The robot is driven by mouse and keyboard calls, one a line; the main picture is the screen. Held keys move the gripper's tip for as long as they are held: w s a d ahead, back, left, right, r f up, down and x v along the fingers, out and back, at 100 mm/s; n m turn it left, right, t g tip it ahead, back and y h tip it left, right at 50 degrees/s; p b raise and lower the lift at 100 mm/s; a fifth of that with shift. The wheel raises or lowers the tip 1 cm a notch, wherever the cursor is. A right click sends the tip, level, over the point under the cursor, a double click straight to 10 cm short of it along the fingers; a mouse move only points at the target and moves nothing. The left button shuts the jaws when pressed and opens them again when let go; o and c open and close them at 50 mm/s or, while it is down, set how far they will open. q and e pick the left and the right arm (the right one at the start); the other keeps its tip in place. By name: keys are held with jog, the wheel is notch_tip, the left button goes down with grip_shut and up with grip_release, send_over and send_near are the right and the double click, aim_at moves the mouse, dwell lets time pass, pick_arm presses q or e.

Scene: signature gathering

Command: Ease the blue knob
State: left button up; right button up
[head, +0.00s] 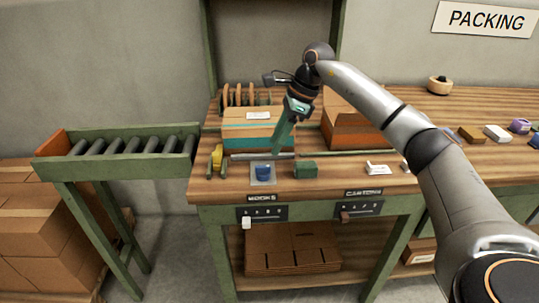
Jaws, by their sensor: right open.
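A small dark blue round knob (263,172) stands on a grey square plate (263,183) near the front edge of the packing table, above the "BOOKS" label. My right gripper (277,150) reaches in from the right and points down, just behind and slightly right of the knob, apart from it in the picture. Its green fingers are seen nearly edge-on; they are open, with nothing seen between them. My left gripper is not in view.
A green block (305,170) sits right of the knob, and a yellow tape dispenser (217,158) left. An orange-and-teal box (247,130) and an orange-brown box (352,127) stand behind. A roller conveyor (125,145) adjoins at left.

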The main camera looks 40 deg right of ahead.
jog(key=v, duration=0.5)
dwell(0.4)
